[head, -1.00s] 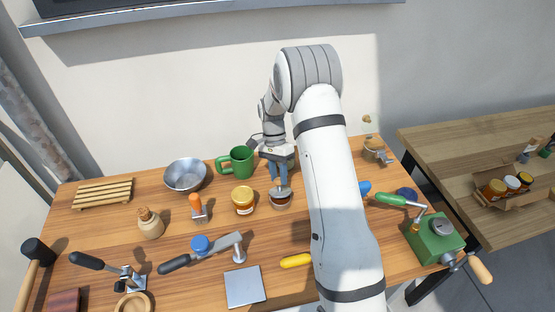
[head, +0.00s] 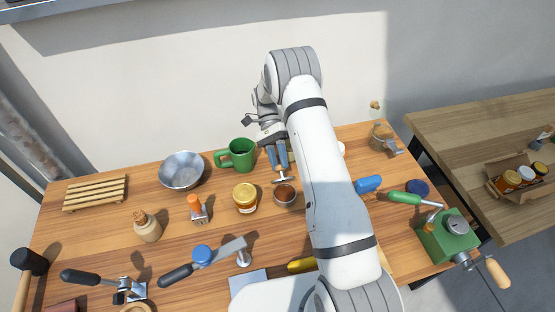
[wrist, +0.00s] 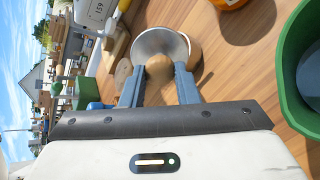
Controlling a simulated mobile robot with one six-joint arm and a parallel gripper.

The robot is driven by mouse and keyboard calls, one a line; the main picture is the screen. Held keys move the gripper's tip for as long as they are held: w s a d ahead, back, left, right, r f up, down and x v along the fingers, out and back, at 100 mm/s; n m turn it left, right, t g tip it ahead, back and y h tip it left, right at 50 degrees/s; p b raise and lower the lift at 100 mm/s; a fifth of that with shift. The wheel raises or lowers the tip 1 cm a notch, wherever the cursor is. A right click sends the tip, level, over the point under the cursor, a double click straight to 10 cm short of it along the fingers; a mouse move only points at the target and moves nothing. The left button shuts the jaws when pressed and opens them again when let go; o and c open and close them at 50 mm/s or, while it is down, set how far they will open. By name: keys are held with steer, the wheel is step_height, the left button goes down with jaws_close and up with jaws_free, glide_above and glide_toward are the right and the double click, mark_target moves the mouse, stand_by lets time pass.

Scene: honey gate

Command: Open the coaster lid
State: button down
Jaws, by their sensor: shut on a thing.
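My gripper (head: 279,166) is shut on the knob (wrist: 158,68) of a round metal lid (wrist: 160,40). In the head view the lid (head: 281,180) is held tilted just above and behind a small round pot (head: 286,198). The pot stands on the table, and its dark brown inside shows. In the wrist view the pot (wrist: 194,52) is mostly hidden behind the lid. I cannot tell whether the lid's edge still touches the pot.
A honey jar (head: 245,199) stands close left of the pot, with a green mug (head: 240,155) behind it and a metal bowl (head: 182,171) further left. A blue-handled tool (head: 368,184) and a green grinder (head: 449,237) are to the right. A glass jar (head: 381,137) stands at the back right.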

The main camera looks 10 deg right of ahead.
stand_by(0.4)
steer(key=c, duration=1.1)
jaws_free()
steer(key=shift+w, duration=0.15)
steer(key=shift+w, duration=0.25)
steer(key=v, duration=0.7)
steer(key=shift+p, duration=0.45)
